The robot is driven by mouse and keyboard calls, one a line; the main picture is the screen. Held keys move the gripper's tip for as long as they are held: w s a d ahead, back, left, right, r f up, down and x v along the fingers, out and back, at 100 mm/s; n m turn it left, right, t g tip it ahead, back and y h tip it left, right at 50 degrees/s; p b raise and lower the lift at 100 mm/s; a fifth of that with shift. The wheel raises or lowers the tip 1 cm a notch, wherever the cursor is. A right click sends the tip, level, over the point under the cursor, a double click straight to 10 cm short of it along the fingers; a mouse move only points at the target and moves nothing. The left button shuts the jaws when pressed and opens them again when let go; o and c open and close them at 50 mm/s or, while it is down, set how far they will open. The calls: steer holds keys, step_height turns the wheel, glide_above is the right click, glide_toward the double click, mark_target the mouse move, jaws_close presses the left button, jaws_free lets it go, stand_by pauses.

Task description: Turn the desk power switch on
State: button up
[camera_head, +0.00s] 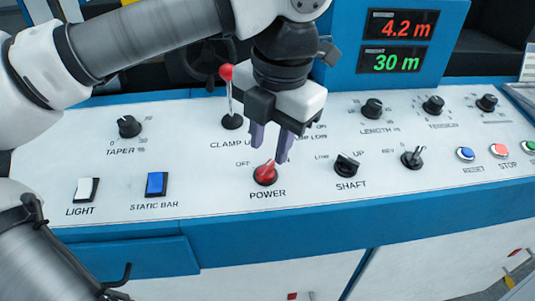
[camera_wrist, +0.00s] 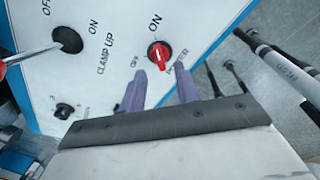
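The power switch (camera_head: 265,173) is a red rotary knob on the white desk panel, above the POWER label, with OFF printed at its upper left. It also shows in the wrist view (camera_wrist: 159,56), with ON printed above it. I cannot tell for sure which mark its pointer faces. My gripper (camera_head: 270,147) points down just above the knob, its two purple fingers parted and empty. In the wrist view the fingertips (camera_wrist: 160,71) stand apart, with the knob just beyond the gap between them. Contact with the knob is not visible.
A red-tipped lever (camera_head: 228,90) stands to the left behind my gripper. The black shaft switch (camera_head: 347,164) is to the right. The white light switch (camera_head: 87,189) and blue static bar switch (camera_head: 156,184) are to the left. Displays (camera_head: 398,42) stand behind.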

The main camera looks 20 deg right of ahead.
step_height(320, 180, up, 9)
steer(key=s, duration=0.1)
steer(key=shift+d+p, duration=0.25)
steer(key=shift+p, duration=0.1)
steer(key=shift+s, duration=0.1)
